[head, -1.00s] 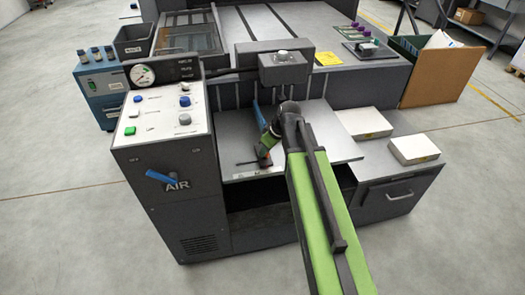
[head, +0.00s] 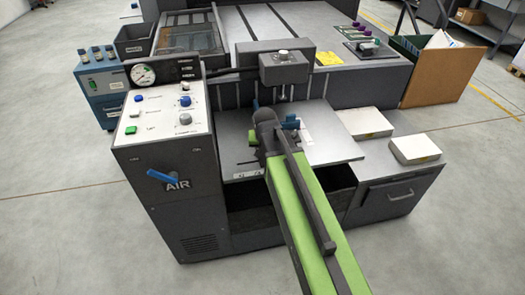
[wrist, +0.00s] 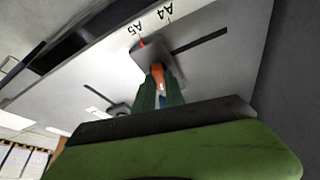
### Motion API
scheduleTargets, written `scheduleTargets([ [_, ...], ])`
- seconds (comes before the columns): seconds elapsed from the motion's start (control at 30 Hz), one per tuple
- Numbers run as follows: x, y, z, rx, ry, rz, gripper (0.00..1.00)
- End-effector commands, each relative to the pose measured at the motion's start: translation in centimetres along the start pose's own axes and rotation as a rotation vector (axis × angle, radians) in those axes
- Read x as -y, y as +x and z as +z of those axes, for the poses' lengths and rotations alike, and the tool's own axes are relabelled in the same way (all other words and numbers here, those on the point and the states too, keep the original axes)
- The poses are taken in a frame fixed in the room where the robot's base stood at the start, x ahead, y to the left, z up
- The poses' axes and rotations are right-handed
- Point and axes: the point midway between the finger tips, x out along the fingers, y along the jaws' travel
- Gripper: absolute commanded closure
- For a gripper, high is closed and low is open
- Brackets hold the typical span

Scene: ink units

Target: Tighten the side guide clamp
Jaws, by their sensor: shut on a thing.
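In the wrist view my gripper (wrist: 159,84) has its green fingers closed around the orange-red clamp knob (wrist: 158,70). The knob stands on a grey guide plate (wrist: 150,51) at a slot in the feed board (wrist: 105,78). A small red mark on the plate lies close to the printed "A5" (wrist: 133,28), with "A4" (wrist: 167,11) farther along. The fingers hide part of the knob.
A control panel with a gauge (head: 143,73) and a blue air lever (head: 163,176) stands left of the board. Two pale paper stacks (head: 364,122) (head: 414,149) lie to the right. A dark block (head: 286,68) overhangs the board's back.

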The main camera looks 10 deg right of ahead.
Motion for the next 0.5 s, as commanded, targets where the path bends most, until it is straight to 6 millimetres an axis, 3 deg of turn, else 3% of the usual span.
scheduleTargets([
  [0.5,0.30,0.04,0.05,0.006,0.384,0.160,1.00],
])
